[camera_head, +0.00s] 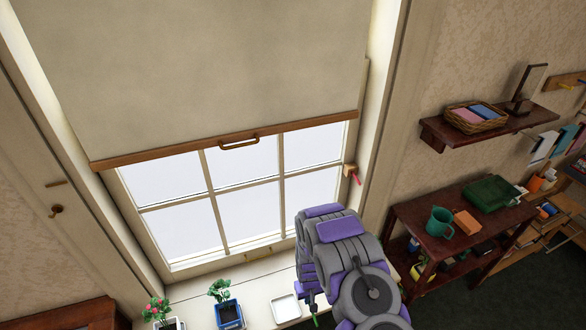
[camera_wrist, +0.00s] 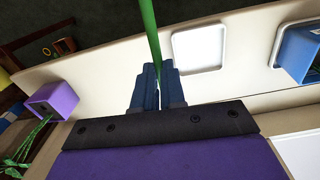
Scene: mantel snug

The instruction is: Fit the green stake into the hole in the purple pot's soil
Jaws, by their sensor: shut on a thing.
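My gripper (camera_wrist: 158,76) is shut on the green stake (camera_wrist: 150,30), a thin rod that runs up out of the frame from between the dark blue fingers in the wrist view. In the head view a short piece of the stake (camera_head: 315,320) shows below my arm. The purple pot (camera_wrist: 62,96) stands on the pale sill at the left of the wrist view, apart from my gripper, with green leaves at its lower left. I cannot make out the hole in its soil. In the head view the purple pot is not visible.
A white tray (camera_head: 286,308) and a blue pot (camera_head: 229,314) with a plant stand on the window sill. Pink flowers (camera_head: 158,308) are farther left. A blind (camera_head: 200,70) hangs over the window. A dark shelf unit (camera_head: 410,215) with a green mug stands at the right.

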